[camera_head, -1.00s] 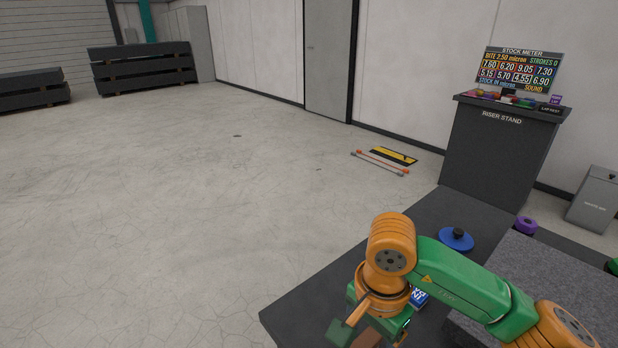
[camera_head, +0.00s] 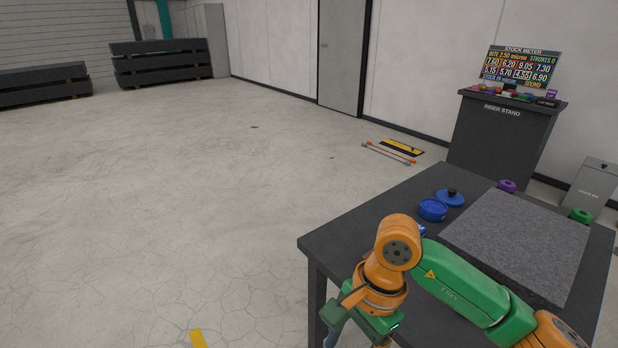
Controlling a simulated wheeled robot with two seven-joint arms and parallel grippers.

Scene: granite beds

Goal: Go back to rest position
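My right arm comes in from the lower right, with green and orange links. Its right gripper (camera_head: 358,338) is at the bottom edge of the view, beside the front left edge of the dark table (camera_head: 345,232). The fingers are cut off by the frame, so I cannot tell whether they are open or shut. My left gripper is not in view.
On the table lie a grey granite slab (camera_head: 520,240), a blue lid with a black knob (camera_head: 450,198), a blue round container (camera_head: 432,210), a purple ring (camera_head: 507,186) and a green one (camera_head: 580,215). A riser stand (camera_head: 500,135) stands behind.

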